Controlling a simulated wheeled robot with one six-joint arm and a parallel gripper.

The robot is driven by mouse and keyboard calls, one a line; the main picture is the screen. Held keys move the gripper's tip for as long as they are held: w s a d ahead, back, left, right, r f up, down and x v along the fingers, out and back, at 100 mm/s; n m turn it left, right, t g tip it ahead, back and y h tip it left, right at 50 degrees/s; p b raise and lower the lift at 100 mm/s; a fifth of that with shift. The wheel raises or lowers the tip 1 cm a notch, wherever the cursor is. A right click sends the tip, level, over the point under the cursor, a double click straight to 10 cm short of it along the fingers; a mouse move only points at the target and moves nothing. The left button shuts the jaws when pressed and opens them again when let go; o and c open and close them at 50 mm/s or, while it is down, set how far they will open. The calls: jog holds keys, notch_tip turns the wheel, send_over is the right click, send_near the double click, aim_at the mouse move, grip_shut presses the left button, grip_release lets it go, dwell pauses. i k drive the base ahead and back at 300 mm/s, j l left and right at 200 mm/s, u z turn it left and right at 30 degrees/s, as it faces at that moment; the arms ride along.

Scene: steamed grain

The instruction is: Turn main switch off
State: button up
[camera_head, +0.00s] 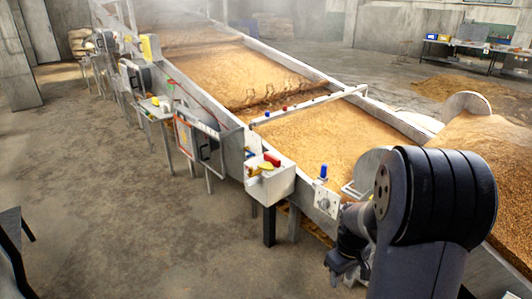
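A light panel with a small round dial or switch (325,204) is fixed to the side of the long grain trough (229,113). I cannot tell the switch's position at this size. A blue cylinder (323,171), perhaps a lamp, stands on the trough edge just above the panel. My gripper (338,268) is at the lower right, just below and right of the panel, apart from it in the picture.
A white box (275,185) with red and yellow items juts out left of the panel. Several other boxes and legs line the trough's left side. A pile of grain (490,150) lies at right. The concrete floor (130,215) at left is clear.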

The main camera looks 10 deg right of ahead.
aim_at(270, 160)
jog(key=i+u, duration=0.1)
jog(key=i, duration=0.45)
jog(key=i+l+u, duration=0.1)
jog(key=i, duration=0.4)
jog(key=i+l+u, duration=0.1)
jog(key=i+l, duration=0.15)
jog(key=i, duration=0.3)
jog(key=i+l, duration=0.2)
jog(key=i, duration=0.3)
jog(key=i+l+u, duration=0.15)
jog(key=i, duration=0.4)
